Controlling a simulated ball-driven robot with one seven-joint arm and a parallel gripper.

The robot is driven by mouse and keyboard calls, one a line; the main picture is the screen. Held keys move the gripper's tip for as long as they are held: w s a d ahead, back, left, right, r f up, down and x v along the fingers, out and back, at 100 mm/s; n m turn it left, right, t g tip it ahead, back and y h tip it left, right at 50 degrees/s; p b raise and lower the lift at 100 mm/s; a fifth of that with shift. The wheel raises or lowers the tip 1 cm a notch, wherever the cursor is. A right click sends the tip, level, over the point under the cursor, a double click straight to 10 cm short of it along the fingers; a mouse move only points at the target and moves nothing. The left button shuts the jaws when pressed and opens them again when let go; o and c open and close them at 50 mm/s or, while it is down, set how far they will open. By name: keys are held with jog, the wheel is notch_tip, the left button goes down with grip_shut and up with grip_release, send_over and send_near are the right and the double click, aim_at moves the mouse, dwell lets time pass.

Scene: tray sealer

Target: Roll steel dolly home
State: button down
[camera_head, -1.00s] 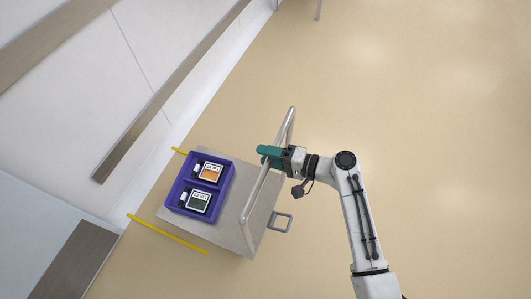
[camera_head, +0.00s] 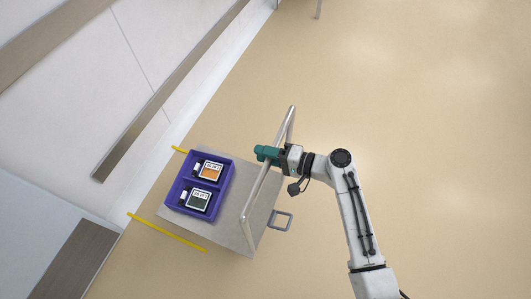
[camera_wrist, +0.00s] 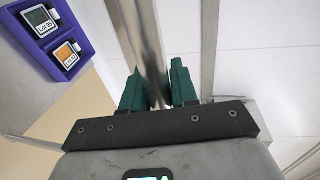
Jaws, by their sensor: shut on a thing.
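The steel dolly (camera_head: 222,232) stands on the floor near the wall, with its flat deck between two yellow floor lines. Its raised push handle (camera_head: 255,196) runs along the deck's right side; the bar also shows in the wrist view (camera_wrist: 145,40). My gripper (camera_head: 266,153) has green fingers and is shut on the handle bar near its upper part. In the wrist view the green fingers (camera_wrist: 158,88) sit on either side of the bar. A purple two-compartment crate (camera_head: 168,196) rests on the deck, with an orange-labelled pack and a green-labelled pack inside.
One yellow line (camera_head: 165,232) lies along the dolly's lower left side; the other (camera_head: 180,150) shows only as a short end at the upper left. A white wall with a brown rail (camera_head: 150,115) is at the left. The tan floor (camera_head: 440,130) to the right is clear.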

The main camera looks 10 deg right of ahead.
dwell(0.3)
jog(key=r+b+x, duration=0.2)
jog(key=b+x, duration=0.2)
jog(key=x, duration=0.5)
jog(key=r+b+x, duration=0.1)
jog(key=b+x, duration=0.4)
jog(key=x, duration=0.5)
jog(key=a+r+b+x, duration=0.1)
jog(key=b+x, duration=0.3)
jog(key=x, duration=0.6)
jog(key=shift+w+r, duration=0.35)
jog(key=shift+r, duration=0.4)
jog(key=c, duration=1)
grip_release()
jog(key=shift+o, duration=0.2)
jog(key=shift+d, duration=0.15)
jog(key=p+v, duration=0.1)
jog(key=v, duration=0.9)
jog(key=shift+s+d, duration=0.2)
jog(key=shift+s, duration=0.05)
jog(key=shift+r, duration=0.1)
